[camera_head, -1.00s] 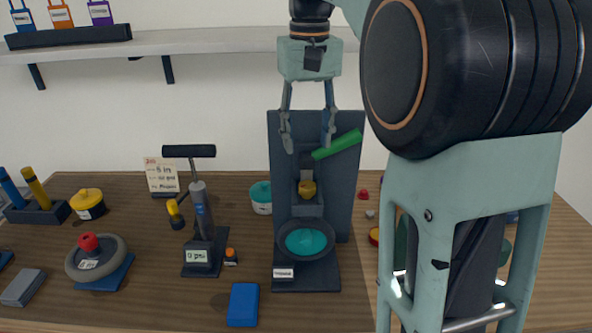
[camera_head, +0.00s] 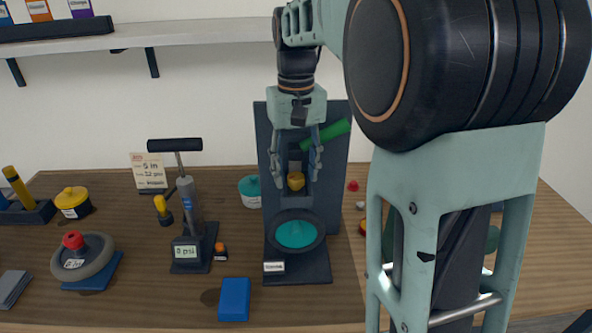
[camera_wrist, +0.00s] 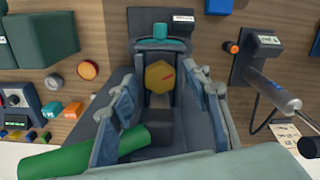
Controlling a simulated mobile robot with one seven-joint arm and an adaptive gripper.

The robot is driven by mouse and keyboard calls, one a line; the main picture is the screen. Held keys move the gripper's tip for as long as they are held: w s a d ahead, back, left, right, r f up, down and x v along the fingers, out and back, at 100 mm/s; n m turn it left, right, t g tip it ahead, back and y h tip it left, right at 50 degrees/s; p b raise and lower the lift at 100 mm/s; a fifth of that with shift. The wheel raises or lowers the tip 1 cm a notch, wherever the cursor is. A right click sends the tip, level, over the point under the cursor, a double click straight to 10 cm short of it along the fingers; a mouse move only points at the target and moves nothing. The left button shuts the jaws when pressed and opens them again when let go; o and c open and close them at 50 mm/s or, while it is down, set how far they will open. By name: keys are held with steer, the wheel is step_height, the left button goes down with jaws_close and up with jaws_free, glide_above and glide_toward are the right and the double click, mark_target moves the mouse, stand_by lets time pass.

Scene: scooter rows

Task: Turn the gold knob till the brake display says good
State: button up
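The gold knob (camera_head: 296,181) sits low on the dark upright panel (camera_head: 340,190), below a green handle (camera_head: 335,132). My gripper (camera_head: 297,176) points down with its fingers apart, one on each side of the knob.
A dark ring with a teal centre (camera_head: 296,234) stands just below the knob. A pump with a psi display (camera_head: 186,252) is to the left. A blue block (camera_head: 234,299) lies in front. My arm hides part of the table's right side.

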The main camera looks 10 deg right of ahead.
steer(key=c, duration=1.1)
steer(key=shift+r+m, duration=0.1)
steer(key=shift+m, duration=0.2)
steer(key=shift+m+p, duration=0.7)
steer(key=shift+m, duration=0.5)
steer(key=shift+m+p, duration=0.5)
steer(key=shift+m, duration=1)
steer(key=o, duration=1.1)
steer(key=shift+o, duration=0.2)
